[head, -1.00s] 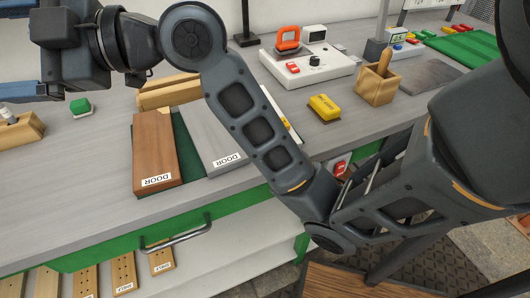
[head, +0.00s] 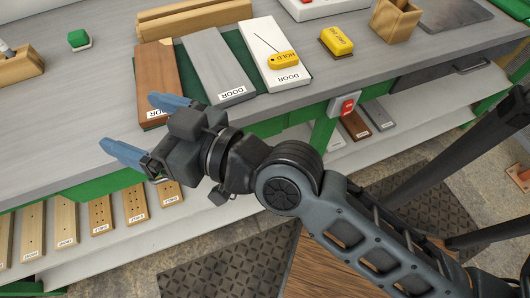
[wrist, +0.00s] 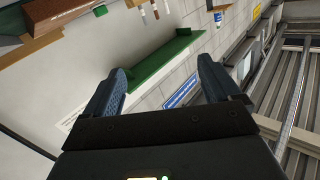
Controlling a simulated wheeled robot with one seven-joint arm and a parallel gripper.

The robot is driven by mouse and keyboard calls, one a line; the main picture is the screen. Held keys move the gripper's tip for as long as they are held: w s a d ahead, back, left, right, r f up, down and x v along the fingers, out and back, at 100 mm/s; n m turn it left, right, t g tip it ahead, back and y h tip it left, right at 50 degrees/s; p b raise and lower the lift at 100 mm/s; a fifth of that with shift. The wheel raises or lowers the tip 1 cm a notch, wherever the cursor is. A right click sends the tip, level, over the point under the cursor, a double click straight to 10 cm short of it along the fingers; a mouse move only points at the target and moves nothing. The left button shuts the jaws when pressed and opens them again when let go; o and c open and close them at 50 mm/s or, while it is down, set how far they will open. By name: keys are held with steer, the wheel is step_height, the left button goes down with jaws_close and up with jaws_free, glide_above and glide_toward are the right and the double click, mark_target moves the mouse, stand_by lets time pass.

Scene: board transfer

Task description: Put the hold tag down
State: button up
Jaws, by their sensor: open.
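The yellow hold tag (head: 283,59), lettered HOLD, lies on the white door board (head: 262,36), with a thin dark line running from it up the board. My gripper (head: 130,120) is open and empty, with its blue fingers spread. It is to the left of and nearer than the tag, in front of the brown door board, apart from the tag. In the wrist view my open gripper (wrist: 162,75) has nothing between its fingers, and the tag does not show.
The grey board (head: 212,68) and brown board (head: 155,75) lie left of the white one on a green mat. A yellow block (head: 336,40) sits right of the tag. A red switch (head: 347,106) is on the bench front.

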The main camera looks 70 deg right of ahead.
steer(key=s+d+f+n+g, duration=0.1)
steer(key=s+f, duration=0.2)
steer(key=s, duration=0.8)
steer(key=s+d+f+n+g+y, duration=0.1)
steer(key=s+d+f+g, duration=0.1)
steer(key=s, duration=1)
steer(key=shift+s+f, duration=0.3)
steer(key=shift+f, duration=0.5)
